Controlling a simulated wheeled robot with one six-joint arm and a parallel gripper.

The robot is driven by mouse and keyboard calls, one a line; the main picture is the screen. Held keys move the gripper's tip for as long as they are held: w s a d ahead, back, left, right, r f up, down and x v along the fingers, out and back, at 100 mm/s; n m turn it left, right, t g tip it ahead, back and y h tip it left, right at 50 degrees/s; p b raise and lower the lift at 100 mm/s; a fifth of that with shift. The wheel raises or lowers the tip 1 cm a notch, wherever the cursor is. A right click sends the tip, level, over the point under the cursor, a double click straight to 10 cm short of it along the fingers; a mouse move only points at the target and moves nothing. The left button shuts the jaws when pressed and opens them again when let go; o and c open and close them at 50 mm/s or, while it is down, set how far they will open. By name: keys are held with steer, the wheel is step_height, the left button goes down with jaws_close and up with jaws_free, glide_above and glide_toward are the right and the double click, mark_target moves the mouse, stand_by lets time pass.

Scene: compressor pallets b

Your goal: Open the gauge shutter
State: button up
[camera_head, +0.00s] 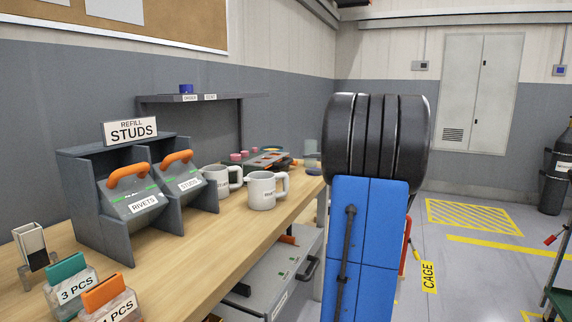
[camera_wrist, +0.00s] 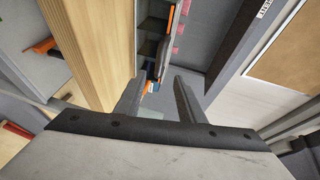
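I cannot make out a gauge or a gauge shutter in either view. In the wrist view my gripper (camera_wrist: 157,87) shows its two dark fingers apart, with nothing between them. Past the fingertips lie the wooden bench edge (camera_wrist: 98,50), on the left, and small blue and orange items farther off. My gripper's fingers do not show in the head view, where a large blue and black arm part fills the middle and hides what stands behind it.
The bench (camera_head: 246,238) holds a studs and rivets bin rack (camera_head: 95,225), two mugs, one being the front mug (camera_head: 262,190), and two labelled containers. A grey drawer unit (camera_head: 262,285) stands below. A wall shelf (camera_head: 195,98) hangs behind. Floor at right is clear near the yellow hatching (camera_head: 470,214).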

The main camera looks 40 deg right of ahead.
mark_target(289, 163)
steer(key=w, duration=0.4)
steer(key=w+f, duration=0.1)
steer(key=w, duration=0.4)
steer(key=w+f, duration=0.1)
steer(key=w, duration=0.3)
steer(key=shift+w+f, duration=0.15)
steer(key=shift+f, duration=0.1)
